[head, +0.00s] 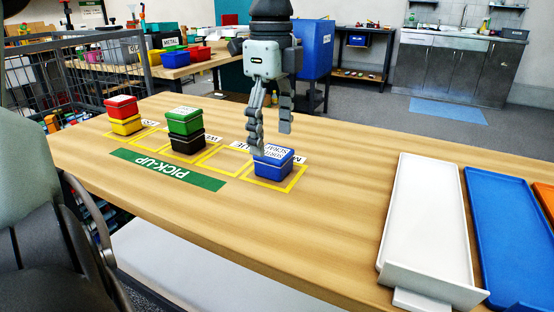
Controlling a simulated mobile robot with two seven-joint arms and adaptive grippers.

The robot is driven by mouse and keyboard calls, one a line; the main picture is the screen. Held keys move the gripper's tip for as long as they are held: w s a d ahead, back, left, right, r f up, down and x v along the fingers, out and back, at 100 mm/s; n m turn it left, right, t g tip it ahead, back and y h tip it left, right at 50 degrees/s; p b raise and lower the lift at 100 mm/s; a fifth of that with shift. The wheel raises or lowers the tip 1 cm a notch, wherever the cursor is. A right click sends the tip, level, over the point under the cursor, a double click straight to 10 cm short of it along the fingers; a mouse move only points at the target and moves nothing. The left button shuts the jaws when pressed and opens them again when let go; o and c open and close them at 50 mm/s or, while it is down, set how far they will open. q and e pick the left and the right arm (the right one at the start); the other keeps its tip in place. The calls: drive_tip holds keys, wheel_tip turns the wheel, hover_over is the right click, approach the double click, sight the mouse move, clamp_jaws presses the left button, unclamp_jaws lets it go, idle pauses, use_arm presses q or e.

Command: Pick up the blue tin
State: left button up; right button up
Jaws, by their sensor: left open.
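The blue tin (272,164) is a small lidded box with a white label on top. It sits in the rightmost yellow-outlined square on the wooden table, in the middle of the head view. My left gripper (271,142) points down above and around the tin's back left side. Its fingers are apart, with one fingertip by the tin's left edge and the other to the upper right. I cannot tell whether the near finger touches the tin. My right gripper is not in view.
Green on black tins (185,122) and red on yellow tins (122,107) stand to the left behind a PICK-UP strip (168,170). A white tray (424,215) and a blue tray (510,235) lie at the right. The table's front middle is clear.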

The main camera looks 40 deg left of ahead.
sight(274, 151)
use_arm(q)
wheel_tip(274, 151, down, 5)
drive_tip(key=shift+w+d+r, duration=0.1)
drive_tip(key=shift+r, duration=0.1)
drive_tip(key=shift+c, duration=0.2)
drive_tip(key=c, duration=1.4)
drive_tip(key=shift+o, duration=0.2)
drive_tip(key=shift+r, duration=0.15)
